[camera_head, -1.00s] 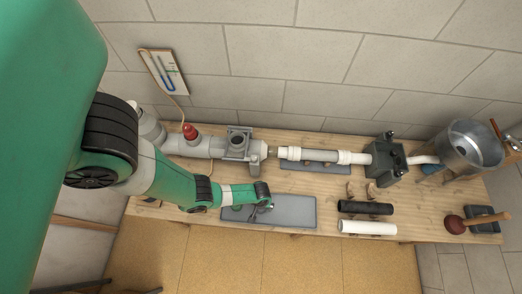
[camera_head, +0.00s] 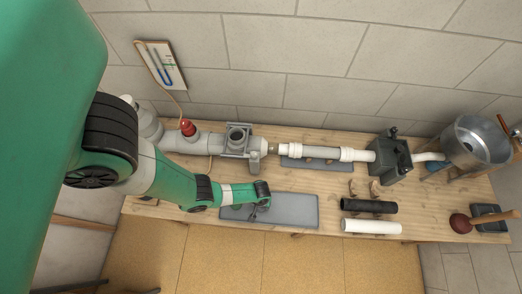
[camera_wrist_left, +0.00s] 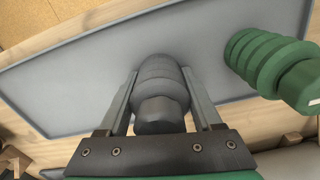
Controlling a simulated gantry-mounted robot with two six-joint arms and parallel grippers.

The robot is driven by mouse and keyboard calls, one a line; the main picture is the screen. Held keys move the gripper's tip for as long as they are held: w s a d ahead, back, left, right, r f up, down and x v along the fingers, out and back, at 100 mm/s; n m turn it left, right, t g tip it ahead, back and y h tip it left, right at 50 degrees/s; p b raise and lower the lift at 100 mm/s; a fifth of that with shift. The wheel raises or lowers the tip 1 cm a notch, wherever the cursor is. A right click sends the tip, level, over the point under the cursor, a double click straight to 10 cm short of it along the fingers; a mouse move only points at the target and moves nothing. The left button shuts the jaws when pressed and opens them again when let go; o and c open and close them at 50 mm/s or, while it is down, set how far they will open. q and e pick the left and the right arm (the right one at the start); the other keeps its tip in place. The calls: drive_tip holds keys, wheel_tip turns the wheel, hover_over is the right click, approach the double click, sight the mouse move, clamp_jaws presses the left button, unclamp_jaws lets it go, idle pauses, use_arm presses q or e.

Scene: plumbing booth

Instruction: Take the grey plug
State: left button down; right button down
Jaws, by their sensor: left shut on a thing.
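The grey plug (camera_wrist_left: 160,88) is a dark, ribbed, stepped piece with a faceted end. It stands between the fingers of my left gripper (camera_wrist_left: 159,76), which is shut on it over the grey tray (camera_wrist_left: 85,80). In the head view my left gripper (camera_head: 256,211) is low over the left part of the grey tray (camera_head: 295,210); the plug is hard to make out there. A green ribbed plug (camera_wrist_left: 275,65) lies to the right of the grey one in the wrist view, apart from the gripper. My right gripper is not in view.
A pipe run with a grey valve body (camera_head: 237,140) and a dark box (camera_head: 391,157) lies along the bench's back. A black pipe (camera_head: 369,206) and a white pipe (camera_head: 371,226) rest right of the tray. A plunger (camera_head: 462,223) is at far right. The tray's right half is clear.

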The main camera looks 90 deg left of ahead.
use_arm(q)
drive_tip(key=shift+r, duration=0.1)
idle(0.3)
drive_tip(key=shift+r+p, duration=0.3)
drive_tip(key=shift+p, duration=0.05)
wheel_tip(320, 180, up, 4)
drive_tip(key=p, duration=0.4)
drive_tip(key=shift+s+d+f, duration=0.1)
drive_tip(key=shift+s+d, duration=0.05)
drive_tip(key=s+d+r+p, duration=0.8)
drive_tip(key=s+d, duration=0.1)
drive_tip(key=shift+s+d+r, duration=0.2)
drive_tip(key=shift+s+d, duration=0.1)
drive_tip(key=shift+s, duration=0.05)
